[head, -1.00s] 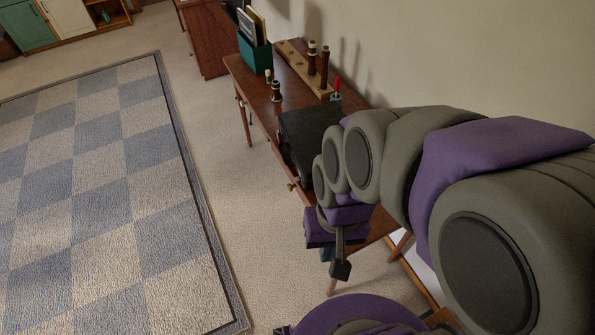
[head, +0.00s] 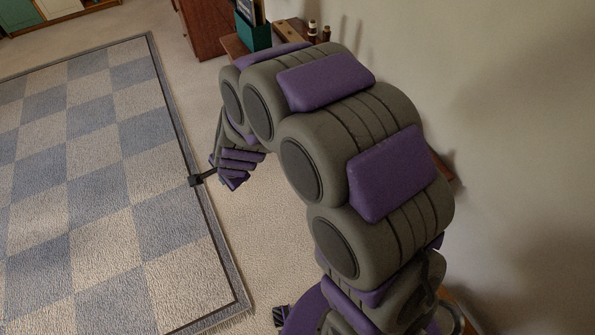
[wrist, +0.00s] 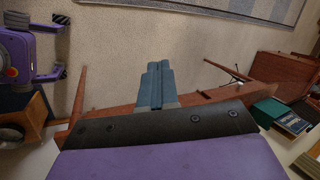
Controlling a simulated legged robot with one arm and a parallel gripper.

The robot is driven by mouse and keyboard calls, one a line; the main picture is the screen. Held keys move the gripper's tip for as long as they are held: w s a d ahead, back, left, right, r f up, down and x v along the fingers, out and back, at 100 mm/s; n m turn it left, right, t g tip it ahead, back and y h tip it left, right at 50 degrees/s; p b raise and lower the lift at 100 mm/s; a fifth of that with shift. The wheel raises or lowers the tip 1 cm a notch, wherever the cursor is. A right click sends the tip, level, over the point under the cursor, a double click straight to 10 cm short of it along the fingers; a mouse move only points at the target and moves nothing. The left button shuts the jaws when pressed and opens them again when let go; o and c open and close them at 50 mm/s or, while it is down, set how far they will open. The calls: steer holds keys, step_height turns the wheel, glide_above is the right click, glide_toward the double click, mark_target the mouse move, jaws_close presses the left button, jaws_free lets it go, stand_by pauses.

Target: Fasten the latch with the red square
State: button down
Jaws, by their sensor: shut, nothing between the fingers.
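No latch with a red square can be made out in either current view. My gripper (head: 196,181) hangs to the left of my arm in the head view, above the carpet near the rug's right edge. In the wrist view its two blue-grey fingers (wrist: 155,86) lie side by side, closed with nothing between them. They appear in front of the wooden desk (wrist: 212,94) and the carpet. In the head view my arm hides most of the desk (head: 233,48) and whatever stands on its middle and front.
A green box with books (head: 252,36) and dark wooden pegs (head: 325,33) stand at the desk's far end. A reddish-brown cabinet (head: 203,38) is beyond. The wall (head: 510,90) bounds the right. The checkered rug (head: 100,180) and carpet to the left are clear.

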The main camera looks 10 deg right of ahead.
steer(key=w+d+f+m+t+h, duration=0.1)
steer(key=w+f+m+t+h, duration=0.3)
steer(key=f, duration=0.6)
steer(key=w+d+f+m+h, duration=0.1)
steer(key=f+m+h, duration=0.1)
steer(key=f+m, duration=0.55)
steer(key=s+d+f+m+t+h, duration=0.1)
steer(key=s+d+t+h, duration=0.1)
steer(key=d, duration=0.5)
steer(key=s+d+f+m+t+h, duration=0.1)
steer(key=s+d+f+t+h, duration=0.1)
steer(key=d+h, duration=0.4)
steer(key=shift+s+d+f+t, duration=0.25)
steer(key=shift+s+d+t, duration=0.65)
steer(key=shift+t, duration=0.3)
steer(key=shift+w+a, duration=0.1)
steer(key=shift+a, duration=0.05)
